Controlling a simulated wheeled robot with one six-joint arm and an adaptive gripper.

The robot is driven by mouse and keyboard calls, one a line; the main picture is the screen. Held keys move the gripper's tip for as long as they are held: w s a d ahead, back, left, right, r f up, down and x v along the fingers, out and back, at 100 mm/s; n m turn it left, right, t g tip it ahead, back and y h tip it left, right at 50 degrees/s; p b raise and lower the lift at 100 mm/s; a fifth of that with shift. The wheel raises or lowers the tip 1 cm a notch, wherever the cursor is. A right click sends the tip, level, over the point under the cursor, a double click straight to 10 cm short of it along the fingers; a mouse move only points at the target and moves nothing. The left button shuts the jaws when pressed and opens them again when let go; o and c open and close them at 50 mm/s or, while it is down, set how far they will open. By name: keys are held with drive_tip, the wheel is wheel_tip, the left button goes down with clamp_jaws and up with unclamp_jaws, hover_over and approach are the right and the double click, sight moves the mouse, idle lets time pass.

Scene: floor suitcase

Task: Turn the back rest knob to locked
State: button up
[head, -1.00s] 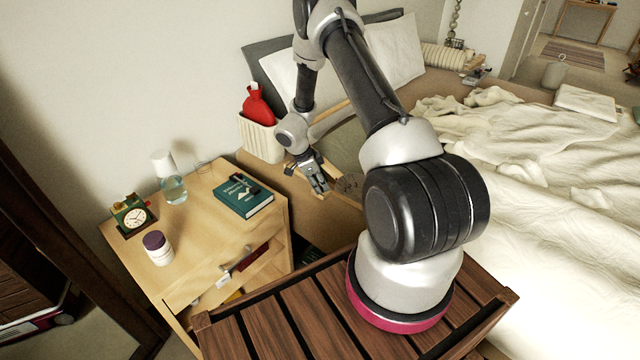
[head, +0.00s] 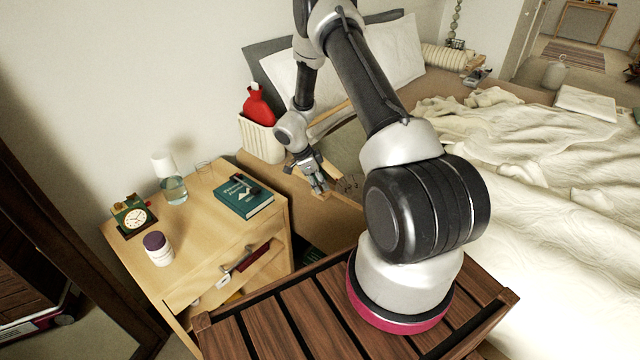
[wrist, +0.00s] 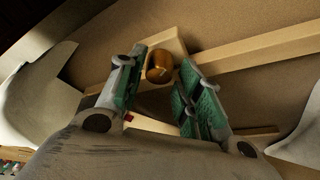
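The back rest knob (wrist: 160,66) is a round brass-coloured knob on a pale wooden block in the wrist view. A pale wooden bar runs right from near it. My gripper (wrist: 163,62) has its two green-padded fingers apart, with the knob between the fingertips. A narrow gap seems to show on each side, so it does not look clamped. In the head view my gripper (head: 319,188) reaches down beside the bed, near the wooden frame; the knob is too small or hidden to make out there. I cannot read any lock mark.
The nightstand (head: 185,275) at left holds a book (head: 243,196), a clock (head: 133,216), a purple-capped jar (head: 158,248) and a carafe (head: 172,186). A white bin (head: 262,140) with a red hot-water bottle (head: 258,106) stands close to my wrist. The bed (head: 530,180) lies right.

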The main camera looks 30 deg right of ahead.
drive_tip(key=w+a, duration=0.3)
drive_tip(key=a, duration=0.8)
drive_tip(key=shift+w+a+r, duration=0.2)
drive_tip(key=shift+a+r, duration=0.05)
drive_tip(key=shift+a, duration=0.1)
drive_tip(key=shift+o, duration=1.5)
drive_tip(key=s+d+r+n+t, duration=0.1)
drive_tip(key=s+d+r+n, duration=0.1)
drive_tip(key=d, duration=0.4)
drive_tip(key=shift+s+d+r+n+t, duration=0.15)
drive_tip(key=shift+d+r+n+t, duration=0.25)
drive_tip(key=shift+r+n, duration=0.6)
drive_tip(key=s+d+r+n+t, duration=0.1)
drive_tip(key=s+d+r+n, duration=0.15)
drive_tip(key=n, duration=0.25)
drive_tip(key=x, duration=0.8)
drive_tip(key=shift+s+f, duration=0.1)
drive_tip(key=shift+f, duration=0.1)
drive_tip(key=shift+c, duration=0.2)
drive_tip(key=c, duration=1)
